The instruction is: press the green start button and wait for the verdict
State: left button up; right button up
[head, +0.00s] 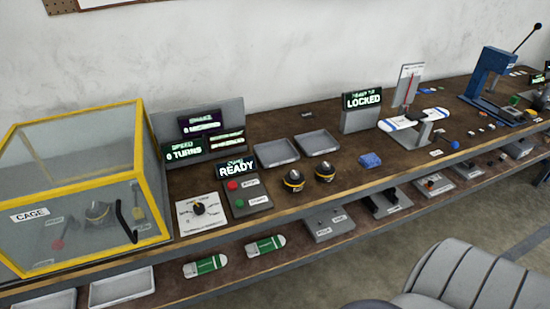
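The green start button (239,203) sits on the sloped face of a small grey control box on the workbench. A red button (233,185) is just above it on the same box. Each has a white label to its right, too small to read. The box's display (237,168) reads "READY" in lit letters. Neither of my grippers is in view.
A yellow-framed cage (150,190) with a black handle stands left of the box, beside a dial panel (203,213). Two dark round parts (325,171) stand right of the box. Empty trays (277,153) lie behind. A grey ribbed seat (470,275) is at lower right.

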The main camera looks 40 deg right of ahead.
aim_at(239, 204)
jog(key=z, duration=1)
